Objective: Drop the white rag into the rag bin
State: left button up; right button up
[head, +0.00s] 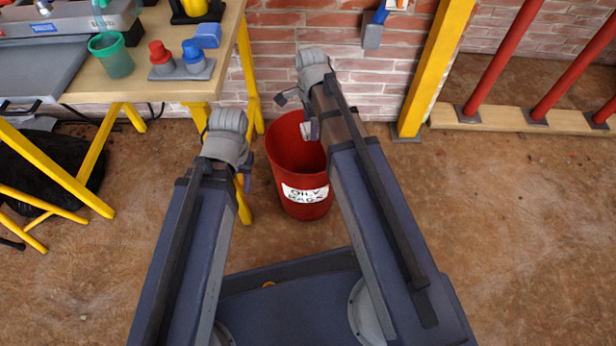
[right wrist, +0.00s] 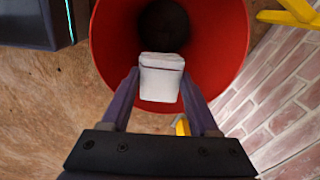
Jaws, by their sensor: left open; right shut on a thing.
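The red rag bin (head: 290,172) stands upright on the dirt floor, with a white label reading "OILY RAGS". Its open mouth also shows in the right wrist view (right wrist: 112,50), with a dark round patch inside. My right gripper (right wrist: 161,82) is shut on the white rag (right wrist: 161,68), a small folded block between its fingers. The rag is in front of the bin's open mouth; its exact height over the rim is hard to judge. In the head view, the rag (head: 306,131) is partly hidden by my right arm. My left gripper (head: 245,172) is open, left of the bin.
A wooden workbench (head: 150,75) on yellow legs stands at the left, with a green cup (head: 112,55) and red and blue capped items on it. A brick wall (head: 285,50) is behind the bin. A yellow post (head: 430,70) stands right of it. The dirt floor at right is clear.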

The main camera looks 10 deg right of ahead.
notch_tip(320, 180, down, 5)
jog(key=b, duration=0.4)
jog(key=o, duration=1.3)
jog(key=shift+c, duration=0.2)
jog(key=shift+r, duration=0.2)
notch_tip(320, 180, up, 8)
jog(key=p, duration=0.7)
jog(key=shift+f+p, duration=0.2)
jog(key=shift+p, duration=0.15)
jog(key=shift+s, duration=0.1)
